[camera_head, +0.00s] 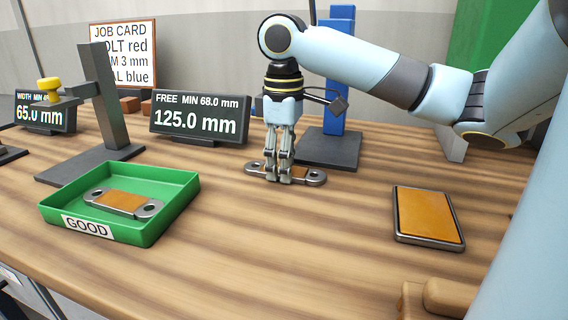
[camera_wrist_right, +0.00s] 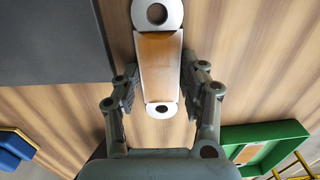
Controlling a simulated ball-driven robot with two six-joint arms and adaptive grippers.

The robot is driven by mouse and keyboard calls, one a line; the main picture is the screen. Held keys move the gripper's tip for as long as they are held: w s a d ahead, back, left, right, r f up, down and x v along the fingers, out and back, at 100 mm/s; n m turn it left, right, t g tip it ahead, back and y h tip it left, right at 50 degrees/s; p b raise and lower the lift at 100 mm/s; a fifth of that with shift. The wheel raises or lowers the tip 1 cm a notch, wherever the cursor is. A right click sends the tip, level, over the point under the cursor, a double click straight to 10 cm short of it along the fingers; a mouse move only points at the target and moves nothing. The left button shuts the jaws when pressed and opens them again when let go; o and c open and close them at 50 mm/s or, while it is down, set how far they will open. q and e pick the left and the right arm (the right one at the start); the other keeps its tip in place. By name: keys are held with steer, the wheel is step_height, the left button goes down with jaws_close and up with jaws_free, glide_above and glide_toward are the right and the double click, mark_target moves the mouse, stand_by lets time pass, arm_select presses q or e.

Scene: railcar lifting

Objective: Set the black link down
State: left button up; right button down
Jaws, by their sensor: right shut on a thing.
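A link (camera_head: 313,177) with dark grey metal ring ends and an orange-brown middle is between the fingers of my right gripper (camera_head: 285,178). It lies flat, at or just above the wooden table; I cannot tell if it touches. The fingers hide its middle in the head view. In the right wrist view the link (camera_wrist_right: 160,58) shows lengthwise, with a finger on each long side. My right gripper points straight down and is shut on it. Its ends look grey rather than black. My left gripper is not in view.
A green GOOD tray (camera_head: 172,207) holds another link (camera_head: 122,203). A dark-rimmed orange pad (camera_head: 428,215) lies at right. A blue post on a dark base (camera_head: 328,150) stands behind my gripper. A 125.0 mm display (camera_head: 200,117) and a grey stand (camera_head: 103,105) are left.

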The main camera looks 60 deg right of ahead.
steer(key=shift+r, duration=0.1)
steer(key=c, duration=0.7)
jaws_free()
